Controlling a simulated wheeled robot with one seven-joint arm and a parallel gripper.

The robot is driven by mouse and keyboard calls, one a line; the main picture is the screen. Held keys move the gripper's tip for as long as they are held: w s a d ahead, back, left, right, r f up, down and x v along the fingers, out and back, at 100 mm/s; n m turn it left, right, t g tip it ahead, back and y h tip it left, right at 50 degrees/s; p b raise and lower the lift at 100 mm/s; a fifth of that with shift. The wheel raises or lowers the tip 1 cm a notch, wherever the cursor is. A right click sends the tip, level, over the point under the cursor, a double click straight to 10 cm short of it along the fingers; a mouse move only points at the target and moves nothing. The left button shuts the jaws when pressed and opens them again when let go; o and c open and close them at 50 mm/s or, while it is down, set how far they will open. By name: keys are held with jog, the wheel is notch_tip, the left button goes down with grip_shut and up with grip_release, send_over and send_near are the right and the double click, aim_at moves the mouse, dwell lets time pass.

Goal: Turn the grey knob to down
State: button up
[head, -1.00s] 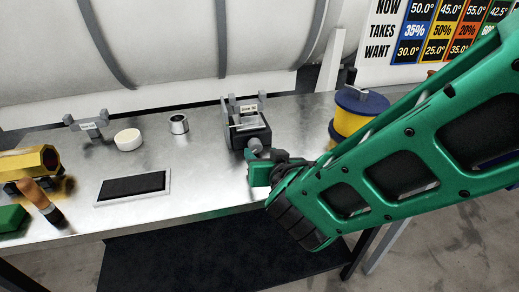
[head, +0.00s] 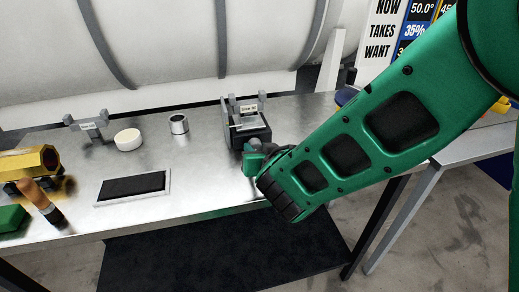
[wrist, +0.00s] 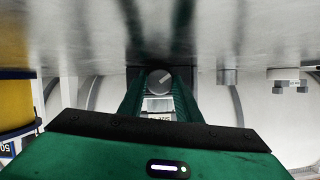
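The grey knob (wrist: 160,82) shows in the wrist view as a round face with a slanted light mark, in the middle between my two green fingers. It sits on the front of a dark box (head: 256,133) with a small label on top. My gripper (head: 256,158) is at the front of this box in the head view and hides the knob there. In the wrist view my gripper (wrist: 160,93) has a finger on each side of the knob. The gap is about the knob's width, and I cannot tell whether the fingers touch it.
On the metal table stand a white round lid (head: 128,140), a metal cup (head: 179,124), a grey holder (head: 89,129) and a dark framed pad (head: 132,187). A brass part (head: 29,160) lies at left. A large white tank (head: 200,40) stands behind.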

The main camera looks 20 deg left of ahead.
jog(key=shift+n+t+h, duration=0.7)
jog(key=shift+n+h, duration=0.3)
jog(key=shift+n, duration=0.6)
jog(key=shift+d, duration=0.1)
jog(key=o, duration=1.1)
jog(key=shift+c, duration=0.2)
jog(key=shift+s, duration=0.15)
jog(key=shift+s+r, duration=0.15)
jog(key=shift+s, duration=0.15)
jog(key=v, duration=0.9)
jog(key=shift+s+d+r, duration=0.15)
jog(key=shift+s+d, duration=0.1)
jog(key=shift+d, duration=0.05)
